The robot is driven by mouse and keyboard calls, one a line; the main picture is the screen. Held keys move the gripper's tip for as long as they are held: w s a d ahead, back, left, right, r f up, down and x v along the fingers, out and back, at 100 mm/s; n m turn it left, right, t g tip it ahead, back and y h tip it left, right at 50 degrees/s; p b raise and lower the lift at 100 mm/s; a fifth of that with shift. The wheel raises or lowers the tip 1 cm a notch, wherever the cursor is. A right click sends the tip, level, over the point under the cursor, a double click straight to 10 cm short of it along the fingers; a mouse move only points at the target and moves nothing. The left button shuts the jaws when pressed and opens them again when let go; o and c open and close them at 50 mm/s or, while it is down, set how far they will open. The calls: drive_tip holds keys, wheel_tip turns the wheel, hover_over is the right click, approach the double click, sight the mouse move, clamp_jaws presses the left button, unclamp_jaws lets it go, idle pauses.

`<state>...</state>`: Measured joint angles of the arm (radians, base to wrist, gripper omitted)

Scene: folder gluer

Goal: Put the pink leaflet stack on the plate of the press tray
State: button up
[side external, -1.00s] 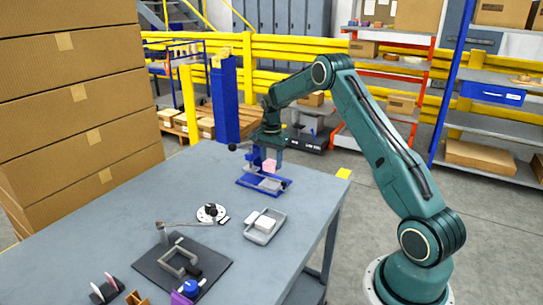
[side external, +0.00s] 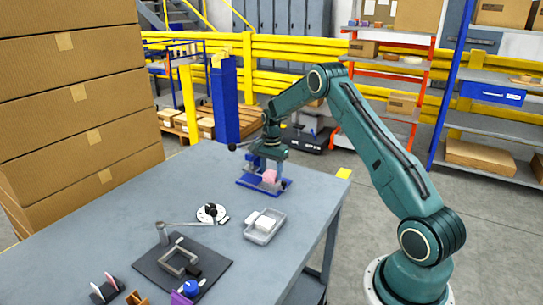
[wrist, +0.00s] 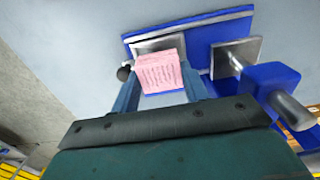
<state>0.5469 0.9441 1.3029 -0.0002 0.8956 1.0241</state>
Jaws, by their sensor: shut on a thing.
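My gripper (wrist: 160,95) is shut on the pink leaflet stack (wrist: 158,72), with one finger on each side of it. The stack also shows in the side external view (side external: 269,177), low over the blue press tray (side external: 247,183). In the wrist view the press tray (wrist: 222,38) is blue with a grey metal plate (wrist: 150,46), partly hidden behind the stack. The stack overlaps the plate in both views; I cannot tell whether it touches it. A second grey plate on a blue press block (wrist: 236,57) stands beside the stack.
A grey tray with a white block (side external: 264,226) stands nearer on the table. A round white dial (side external: 211,213) and a dark mat with a grey clamp frame (side external: 182,262) lie to its left. The table's right edge (side external: 333,235) runs close to the grey tray.

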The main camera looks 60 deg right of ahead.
drive_tip(key=shift+f, duration=0.8)
drive_tip(key=o, duration=1)
drive_tip(key=shift+o, duration=0.2)
drive_tip(key=shift+s, duration=0.1)
drive_tip(key=shift+r, duration=4.95)
